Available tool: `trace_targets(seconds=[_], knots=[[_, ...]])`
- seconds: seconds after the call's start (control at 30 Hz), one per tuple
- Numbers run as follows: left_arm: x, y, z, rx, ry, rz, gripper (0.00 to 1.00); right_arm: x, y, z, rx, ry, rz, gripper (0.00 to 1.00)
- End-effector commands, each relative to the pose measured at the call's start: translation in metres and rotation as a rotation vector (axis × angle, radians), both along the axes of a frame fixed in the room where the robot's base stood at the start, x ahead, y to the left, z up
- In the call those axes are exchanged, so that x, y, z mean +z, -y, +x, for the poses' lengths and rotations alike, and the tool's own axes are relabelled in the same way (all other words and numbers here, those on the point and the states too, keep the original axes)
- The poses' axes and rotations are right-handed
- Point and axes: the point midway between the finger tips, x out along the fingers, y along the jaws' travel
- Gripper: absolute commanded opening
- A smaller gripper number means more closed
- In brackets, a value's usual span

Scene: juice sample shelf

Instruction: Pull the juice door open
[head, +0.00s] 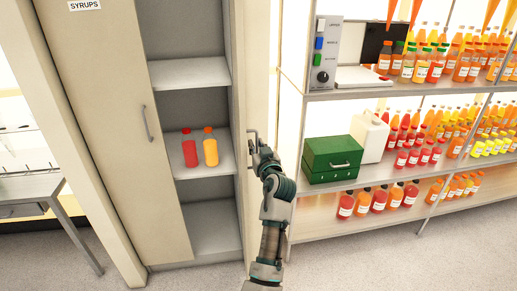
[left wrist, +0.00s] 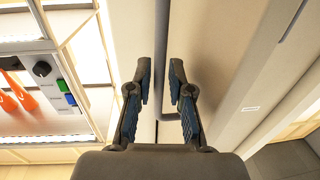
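The cabinet has a closed door labelled SYRUPS (head: 100,100) on the left. To its right is an uncovered shelf compartment. A narrow cream panel (head: 263,70), apparently the juice door seen at a steep angle, stands at the compartment's right; no juice label is readable. Its handle (head: 251,137) is partly hidden by my left gripper (head: 258,152). In the left wrist view, my left gripper (left wrist: 159,70) is open, with the upright handle bar (left wrist: 162,45) between its fingers and a visible gap. Contact cannot be told. My right gripper is out of view.
A red bottle (head: 189,150) and an orange bottle (head: 210,150) stand on the cabinet's middle shelf. At right, a rack holds many juice bottles, a green box (head: 332,158) and a white jug (head: 369,137). A metal table (head: 30,187) stands at left. The floor in front is clear.

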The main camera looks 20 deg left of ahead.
Motion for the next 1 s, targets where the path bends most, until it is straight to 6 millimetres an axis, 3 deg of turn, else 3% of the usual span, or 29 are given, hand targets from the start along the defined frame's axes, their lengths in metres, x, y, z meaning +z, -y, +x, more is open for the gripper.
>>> trace_targets(seconds=[0.17,0.6,1.0], knots=[[-0.001,0.009,-0.012,0.001,0.000,0.001,0.20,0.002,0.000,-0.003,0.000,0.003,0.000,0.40],[-0.001,0.062,-0.084,0.000,0.000,0.001,0.20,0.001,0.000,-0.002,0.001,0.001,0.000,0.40],[-0.001,0.071,-0.096,-0.001,-0.001,0.001,0.20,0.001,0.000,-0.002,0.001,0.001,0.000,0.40]])
